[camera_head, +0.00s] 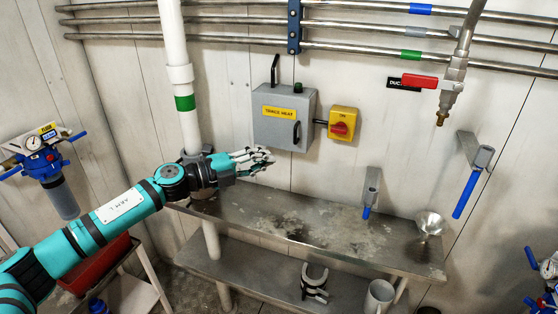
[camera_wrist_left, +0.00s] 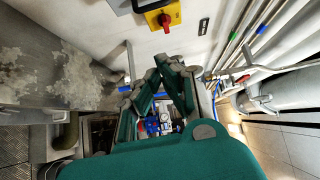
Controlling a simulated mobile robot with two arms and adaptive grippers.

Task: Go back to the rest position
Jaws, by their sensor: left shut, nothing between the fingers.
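My left arm comes in from the left in the head view, and my left gripper (camera_head: 264,160) is held out to the right in front of the wall. It is shut and empty. In the head view it hangs just below and left of the grey trace heat box (camera_head: 282,118), over the back of the metal shelf; I cannot tell the gap. In the left wrist view the green-padded fingers of the gripper (camera_wrist_left: 166,68) lean together at the top with nothing between them. My right gripper is not in view.
A yellow switch with a red knob (camera_head: 341,124) is beside the box. The stained upper shelf (camera_head: 300,222) holds a metal funnel (camera_head: 430,224). A white pipe (camera_head: 175,60) stands behind my arm. A ball valve with a red handle (camera_head: 420,81) hangs at upper right.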

